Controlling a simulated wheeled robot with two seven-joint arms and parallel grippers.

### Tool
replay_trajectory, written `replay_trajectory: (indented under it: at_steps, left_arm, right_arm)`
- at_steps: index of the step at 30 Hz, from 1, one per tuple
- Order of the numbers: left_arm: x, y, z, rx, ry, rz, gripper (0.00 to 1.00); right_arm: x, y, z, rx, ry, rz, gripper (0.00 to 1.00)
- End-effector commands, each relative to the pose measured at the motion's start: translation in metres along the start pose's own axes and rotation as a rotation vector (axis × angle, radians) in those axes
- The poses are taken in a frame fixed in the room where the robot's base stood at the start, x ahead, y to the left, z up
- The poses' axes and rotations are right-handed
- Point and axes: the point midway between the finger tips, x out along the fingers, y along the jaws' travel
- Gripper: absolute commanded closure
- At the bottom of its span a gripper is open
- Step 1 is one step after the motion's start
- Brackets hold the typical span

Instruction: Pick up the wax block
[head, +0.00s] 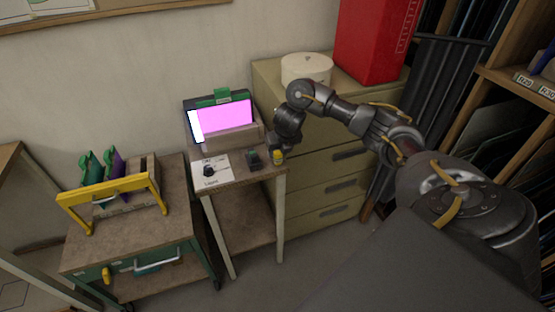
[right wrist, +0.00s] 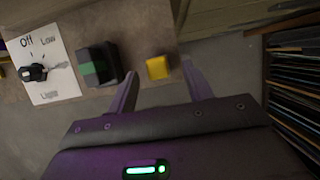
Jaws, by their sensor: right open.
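The wax block looks like a small yellow block near the right edge of the small table. It shows in the head view (head: 277,158) and in the right wrist view (right wrist: 157,68). My right gripper (right wrist: 160,72) is open and empty, pointing down at the block. In the right wrist view the block appears between the two fingertips, with a gap on each side. I cannot tell whether the fingers are level with it. In the head view the gripper's fingers are hard to make out. My left gripper is not in view.
A dark block with a green band (right wrist: 98,66) sits left of the wax block. A lit pink panel (head: 225,115) stands behind. A drawer cabinet (head: 330,185) stands close on the right.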

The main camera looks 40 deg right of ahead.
Motion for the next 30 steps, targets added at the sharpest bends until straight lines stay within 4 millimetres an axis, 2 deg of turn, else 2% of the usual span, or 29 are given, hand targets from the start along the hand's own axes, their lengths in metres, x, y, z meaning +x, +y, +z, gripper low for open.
replay_trajectory:
  at_steps: [2, 6, 8, 13, 22, 30]
  left_arm:
    - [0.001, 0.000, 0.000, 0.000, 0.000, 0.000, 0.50]
    - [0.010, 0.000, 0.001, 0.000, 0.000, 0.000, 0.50]
    - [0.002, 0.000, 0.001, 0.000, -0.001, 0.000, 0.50]
    - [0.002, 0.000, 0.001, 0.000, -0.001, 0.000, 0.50]
    - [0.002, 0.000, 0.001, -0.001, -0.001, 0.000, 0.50]
    - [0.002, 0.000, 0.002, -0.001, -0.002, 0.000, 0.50]
  right_arm:
    - [0.002, 0.001, 0.000, 0.001, 0.000, 0.001, 0.49]
    - [0.021, 0.003, -0.003, 0.004, 0.004, 0.002, 0.49]
    - [0.026, 0.003, 0.000, 0.003, 0.004, 0.000, 0.49]
    - [0.047, 0.003, 0.001, 0.002, 0.001, 0.001, 0.49]
    - [0.051, 0.003, 0.001, 0.000, -0.001, 0.001, 0.49]
    - [0.051, 0.003, 0.001, 0.000, -0.001, 0.001, 0.84]
